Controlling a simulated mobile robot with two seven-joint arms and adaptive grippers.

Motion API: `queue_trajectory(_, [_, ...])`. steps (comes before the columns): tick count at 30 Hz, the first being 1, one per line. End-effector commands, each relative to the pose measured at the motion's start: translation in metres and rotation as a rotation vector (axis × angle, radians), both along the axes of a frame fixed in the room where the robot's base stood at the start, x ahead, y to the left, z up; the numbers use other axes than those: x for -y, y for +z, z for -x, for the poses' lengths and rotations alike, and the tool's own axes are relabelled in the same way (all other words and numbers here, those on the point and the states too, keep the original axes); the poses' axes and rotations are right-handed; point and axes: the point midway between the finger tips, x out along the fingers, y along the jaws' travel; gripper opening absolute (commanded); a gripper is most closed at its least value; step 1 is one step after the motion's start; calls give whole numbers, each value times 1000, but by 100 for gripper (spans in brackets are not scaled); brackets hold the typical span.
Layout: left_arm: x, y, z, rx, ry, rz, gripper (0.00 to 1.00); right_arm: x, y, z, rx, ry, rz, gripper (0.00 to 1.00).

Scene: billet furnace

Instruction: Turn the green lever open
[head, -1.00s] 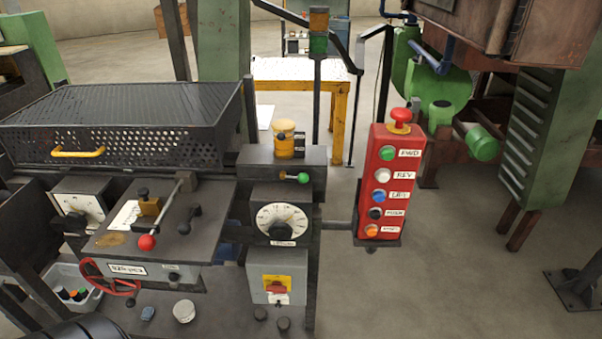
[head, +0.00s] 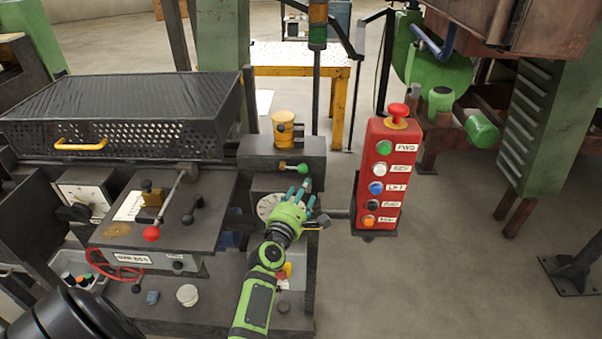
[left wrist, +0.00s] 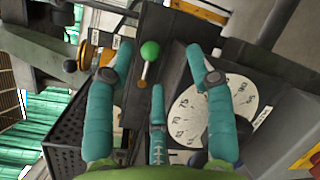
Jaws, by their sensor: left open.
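The green lever (head: 302,168) is a short metal rod with a green ball knob, on the front of the dark box below the yellow cylinder. In the left wrist view the green knob (left wrist: 150,50) is at upper centre, ahead of the fingers. My left gripper (head: 303,196) has a green body and teal fingers and is just below the lever, in front of the dial. In the left wrist view my left gripper (left wrist: 163,70) is open, with its fingers spread to either side of the lever's line. No contact with the knob shows. My right gripper is not in view.
The round white dial (head: 267,205) is partly hidden behind my left gripper. A red button box (head: 381,180) with a red mushroom button stands close to the right. A red-knobbed lever (head: 152,233) is on the panel at left. The floor at right is open.

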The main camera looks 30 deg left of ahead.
Motion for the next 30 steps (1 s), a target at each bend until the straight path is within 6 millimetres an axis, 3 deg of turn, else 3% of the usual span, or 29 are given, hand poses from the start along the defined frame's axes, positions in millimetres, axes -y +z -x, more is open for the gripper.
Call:
queue_trajectory(5, [-24, 0, -6, 85, 107, 180, 54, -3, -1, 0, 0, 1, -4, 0])
queue_trajectory(18, [-46, -1, -61, 90, 112, 185, 54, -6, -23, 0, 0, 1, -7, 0])
queue_trajectory(30, [-49, 0, -69, 87, 112, 184, 54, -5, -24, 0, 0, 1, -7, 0])
